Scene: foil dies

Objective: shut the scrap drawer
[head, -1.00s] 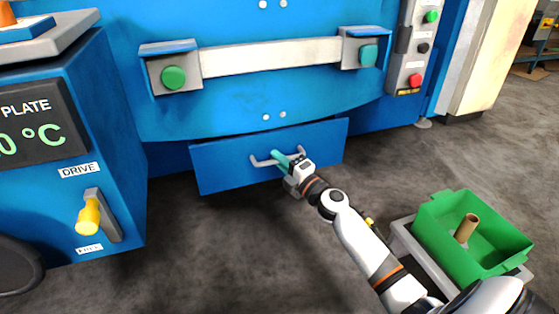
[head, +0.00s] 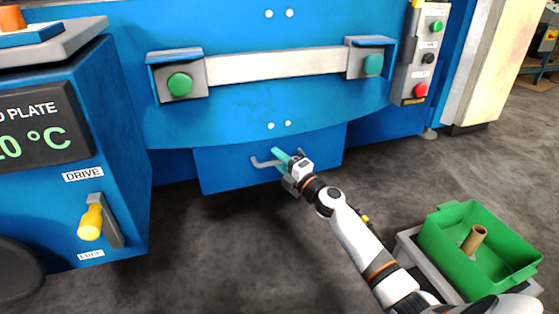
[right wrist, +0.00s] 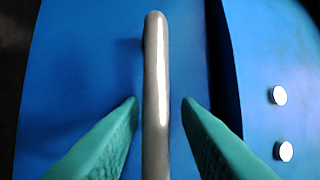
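The scrap drawer (head: 235,168) is the blue front low on the blue machine, with a grey bar handle (head: 262,163). Its top edge now meets the machine's curved lower panel in the head view. In the right wrist view a dark strip runs between the drawer front (right wrist: 90,60) and the panel with bolts, so I cannot tell if it is fully flush. My right gripper (head: 283,157) is at the handle. Its teal fingers stand on either side of the handle bar (right wrist: 156,90), with a small gap on each side. My left gripper is not in view.
A green bin (head: 450,248) holding a brown tube (head: 473,238) stands at the lower right, beside my right arm. A cabinet with a yellow-handled DRIVE lever (head: 91,222) stands at the left. The grey floor below the drawer is clear.

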